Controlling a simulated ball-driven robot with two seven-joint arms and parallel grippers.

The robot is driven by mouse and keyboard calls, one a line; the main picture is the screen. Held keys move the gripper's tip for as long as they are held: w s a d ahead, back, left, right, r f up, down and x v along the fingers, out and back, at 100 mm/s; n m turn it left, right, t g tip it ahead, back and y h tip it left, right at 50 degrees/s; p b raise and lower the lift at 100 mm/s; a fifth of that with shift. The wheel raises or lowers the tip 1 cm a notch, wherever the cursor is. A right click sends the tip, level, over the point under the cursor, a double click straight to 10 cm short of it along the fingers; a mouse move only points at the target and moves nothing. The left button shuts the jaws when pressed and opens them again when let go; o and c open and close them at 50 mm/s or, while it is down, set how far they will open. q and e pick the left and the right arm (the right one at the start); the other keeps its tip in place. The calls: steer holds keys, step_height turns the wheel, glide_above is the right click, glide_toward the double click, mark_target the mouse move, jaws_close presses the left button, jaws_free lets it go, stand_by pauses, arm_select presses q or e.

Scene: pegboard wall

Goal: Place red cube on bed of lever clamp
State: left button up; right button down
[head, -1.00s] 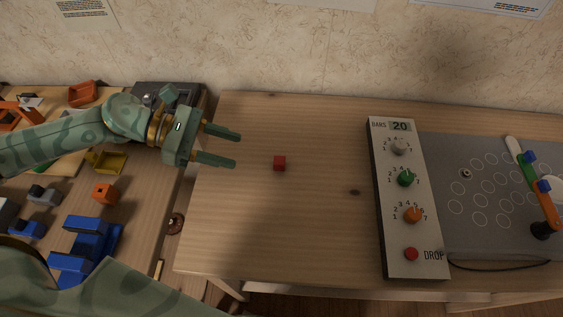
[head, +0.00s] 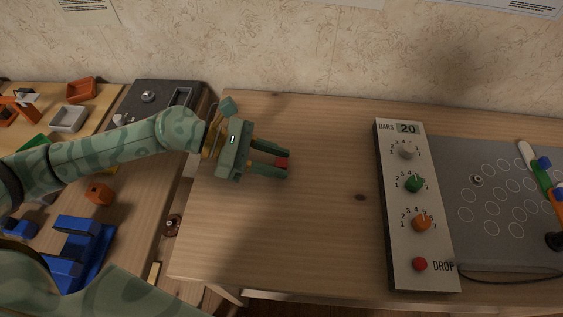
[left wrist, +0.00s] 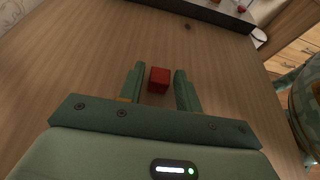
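The red cube (head: 282,162) lies on the wooden table, between the fingertips of my left gripper (head: 284,164). In the left wrist view the cube (left wrist: 159,80) sits between the two open fingers (left wrist: 159,72), with a narrow gap on each side. An orange fixture (head: 18,106) stands at the far left edge, partly cut off. A blue fixture (head: 78,250) stands on the lower left bench. I cannot tell for sure which fixture is the lever clamp. My right gripper is not in view.
A panel with knobs and a red button (head: 418,205) stands right of the cube, beside a grey board with circles (head: 480,240). Orange (head: 81,90) and grey (head: 68,119) trays and a dark box (head: 150,98) are at left. The table between cube and panel is clear.

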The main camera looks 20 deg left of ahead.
arm_select(q)
jaws_close()
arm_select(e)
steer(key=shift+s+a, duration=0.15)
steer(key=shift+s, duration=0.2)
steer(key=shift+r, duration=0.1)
